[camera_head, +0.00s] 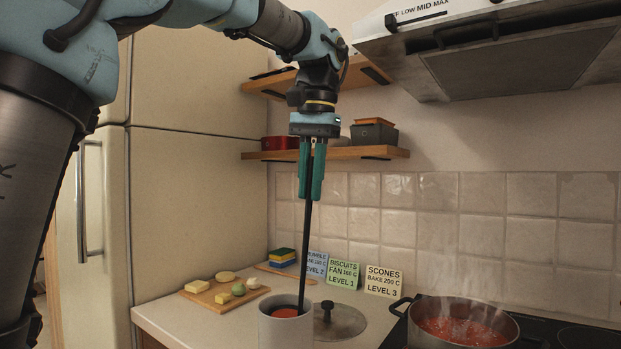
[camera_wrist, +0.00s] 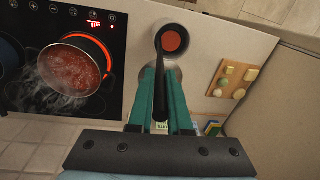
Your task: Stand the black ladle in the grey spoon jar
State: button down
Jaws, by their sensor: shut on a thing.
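My gripper (camera_head: 310,192) points down and its green fingers are shut on the handle of the black ladle (camera_head: 305,245). In the wrist view the ladle (camera_wrist: 160,95) runs away from between the fingertips (camera_wrist: 163,72). The handle is near upright, slightly tilted. Its lower end is at the mouth of the grey spoon jar (camera_head: 285,336), inside the rim in the picture. The jar (camera_wrist: 187,42) stands on the worktop. A red-orange round patch shows within its mouth; I cannot tell whether it belongs to the ladle's bowl. The ladle's depth in the jar is hidden.
A pot of steaming red sauce (camera_head: 462,325) is on the hob at right. A lid (camera_head: 340,320) lies just behind the jar. Recipe cards (camera_head: 344,275), sponges (camera_head: 282,257) and a board (camera_head: 222,297) with food stand behind and left. Shelves (camera_head: 350,153) are behind my gripper.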

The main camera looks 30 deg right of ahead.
aim_at(311, 206)
jog(key=shift+f+b, duration=1.1)
jog(key=shift+f, duration=1)
jog(key=c, duration=0.8)
grip_release()
jog(key=shift+o, duration=0.2)
jog(key=shift+r, duration=0.1)
notch_tip(311, 206, up, 11)
jog(key=s+p, duration=0.1)
jog(key=shift+d+f+p, duration=0.2)
jog(key=shift+p, duration=0.15)
